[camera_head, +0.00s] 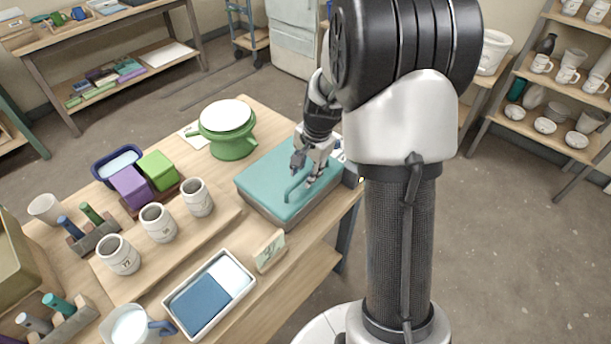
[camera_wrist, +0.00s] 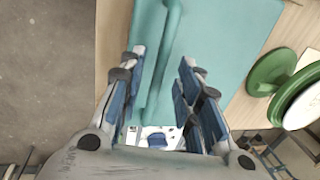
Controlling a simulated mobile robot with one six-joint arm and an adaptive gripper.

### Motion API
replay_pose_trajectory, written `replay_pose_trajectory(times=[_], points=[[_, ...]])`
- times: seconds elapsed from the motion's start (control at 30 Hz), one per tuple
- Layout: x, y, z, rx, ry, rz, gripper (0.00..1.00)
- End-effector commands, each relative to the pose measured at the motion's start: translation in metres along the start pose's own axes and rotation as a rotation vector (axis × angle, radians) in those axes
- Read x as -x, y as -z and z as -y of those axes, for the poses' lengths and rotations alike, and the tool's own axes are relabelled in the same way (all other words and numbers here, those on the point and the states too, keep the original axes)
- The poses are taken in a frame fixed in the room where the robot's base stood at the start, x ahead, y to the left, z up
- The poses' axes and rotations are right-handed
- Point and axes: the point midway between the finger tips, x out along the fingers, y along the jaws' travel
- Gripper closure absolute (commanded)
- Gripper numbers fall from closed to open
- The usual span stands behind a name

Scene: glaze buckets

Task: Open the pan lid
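The pan lid (camera_head: 258,184) is a flat teal rectangle lying on a grey, shallow box-like pan (camera_head: 262,213) at the table's right side. A raised teal bar handle (camera_head: 291,188) stands on the lid. My gripper (camera_head: 304,174) is low over the lid at the handle. In the wrist view my gripper (camera_wrist: 163,62) is open, with one finger on each side of the handle (camera_wrist: 160,62) and visible gaps to it. The lid (camera_wrist: 225,45) fills much of that view. Whether the fingertips touch the lid cannot be told.
A green pot with a white top (camera_head: 229,128) stands just behind the lid. Cups (camera_head: 198,197), purple and green boxes (camera_head: 131,187), a small sign (camera_head: 270,251) and a two-part tray (camera_head: 209,294) stand left and in front. The floor right of the table is clear.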

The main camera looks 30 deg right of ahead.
Motion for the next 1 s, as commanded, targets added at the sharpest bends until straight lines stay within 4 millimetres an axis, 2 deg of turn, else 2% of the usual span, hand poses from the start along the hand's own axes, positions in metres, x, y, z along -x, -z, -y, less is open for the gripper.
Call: replay_pose_trajectory(times=[0.1,0.4,0.87,1.0], points=[[-0.0082,0.0001,0.0002,0.0,0.001,0.0,0.69],[-0.0094,0.0002,0.0004,0.0,0.001,-0.001,0.69],[-0.0093,0.0002,0.0003,0.0,0.001,-0.001,0.99],[-0.0092,0.0002,0.0003,-0.001,0.001,-0.001,1.0]])
